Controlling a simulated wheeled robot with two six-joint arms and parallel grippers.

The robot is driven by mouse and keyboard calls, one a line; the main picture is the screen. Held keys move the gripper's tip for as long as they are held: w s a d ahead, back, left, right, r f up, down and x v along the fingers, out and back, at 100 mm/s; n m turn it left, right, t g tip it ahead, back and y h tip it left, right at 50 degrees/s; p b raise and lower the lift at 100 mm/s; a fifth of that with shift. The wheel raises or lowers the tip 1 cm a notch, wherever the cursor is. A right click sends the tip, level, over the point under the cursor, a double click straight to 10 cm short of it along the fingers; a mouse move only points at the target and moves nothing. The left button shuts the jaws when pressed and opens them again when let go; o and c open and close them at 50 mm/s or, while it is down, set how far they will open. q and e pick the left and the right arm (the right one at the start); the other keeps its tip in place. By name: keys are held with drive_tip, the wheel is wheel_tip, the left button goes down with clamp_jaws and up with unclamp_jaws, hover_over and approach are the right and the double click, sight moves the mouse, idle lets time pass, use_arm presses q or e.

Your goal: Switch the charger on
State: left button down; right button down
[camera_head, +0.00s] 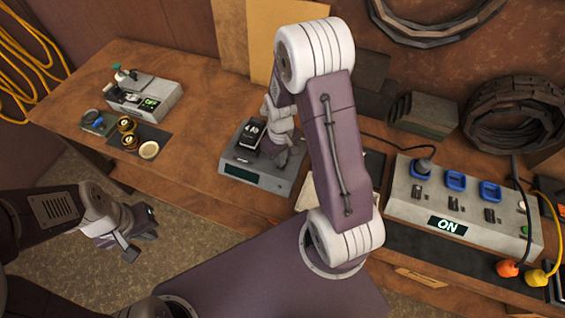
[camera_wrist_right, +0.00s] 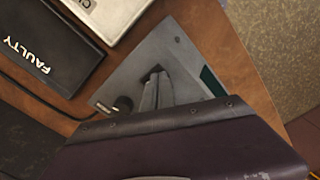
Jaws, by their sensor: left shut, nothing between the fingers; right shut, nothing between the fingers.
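A grey box (camera_head: 252,178) with a dark green, blank display (camera_head: 244,173) stands mid-bench; it appears to be the charger. A black block with a white mark (camera_head: 251,130) sits on its top. My right gripper (camera_head: 272,150) is shut and empty, low over the box beside the block. In the right wrist view the fingers (camera_wrist_right: 157,76) point onto the grey box (camera_wrist_right: 185,52), whose display strip (camera_wrist_right: 212,82) is dark. The fingers and arm hide part of its top, so I cannot see its switch or confirm contact. My left gripper (camera_head: 132,246) is shut, empty, clear of the bench.
A power strip (camera_head: 400,207) reading ON, with blue sockets and one plug in, stands at right. Orange and yellow plugs (camera_head: 508,268) lie before it. Another grey device (camera_head: 150,100) stands at left. A black box marked FAULTY (camera_wrist_right: 45,45) lies beside the charger.

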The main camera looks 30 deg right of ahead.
drive_tip(key=shift+f+b, duration=0.6)
drive_tip(key=shift+f, duration=0.25)
idle(0.3)
wheel_tip(320, 180, up, 7)
drive_tip(key=p, duration=0.6)
drive_tip(key=shift+r+p, duration=0.15)
drive_tip(key=shift+p, duration=0.25)
